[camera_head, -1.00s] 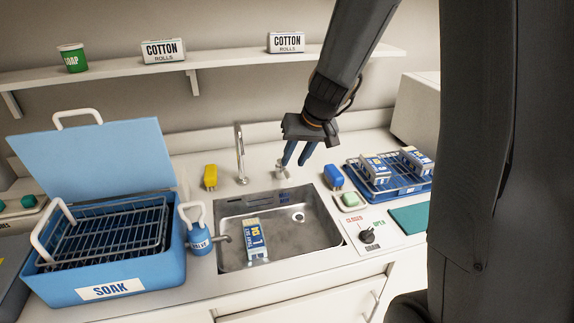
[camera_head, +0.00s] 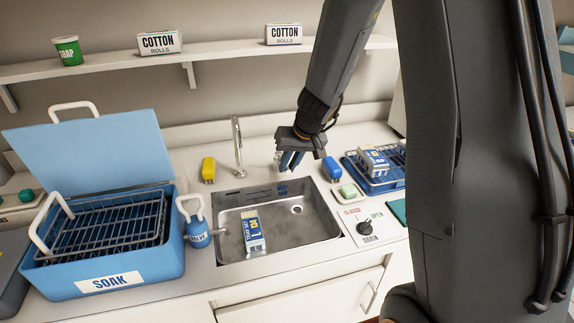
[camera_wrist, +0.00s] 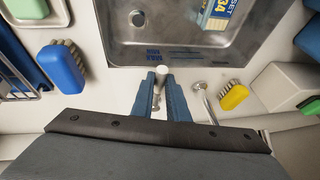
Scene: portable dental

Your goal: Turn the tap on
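The tap's tall metal spout (camera_head: 238,150) stands behind the sink (camera_head: 222,257); it also shows in the wrist view (camera_wrist: 206,103), right of my fingers. The small pale tap handle (camera_head: 277,158) stands on the counter right of the spout, partly hidden by my gripper (camera_head: 290,166). In the wrist view the handle's round light end (camera_wrist: 161,72) shows between the blue fingertips of my gripper (camera_wrist: 160,82), with its stem behind. The fingers are apart, one on each side of the handle. I cannot tell whether either touches it.
A yellow brush (camera_head: 208,170) and a blue brush (camera_head: 332,170) stand either side. A carton (camera_head: 252,231) lies in the sink. A blue soak box (camera_head: 150,268) is at left, the drain knob (camera_head: 364,228) at front right. A shelf (camera_head: 215,67) runs above.

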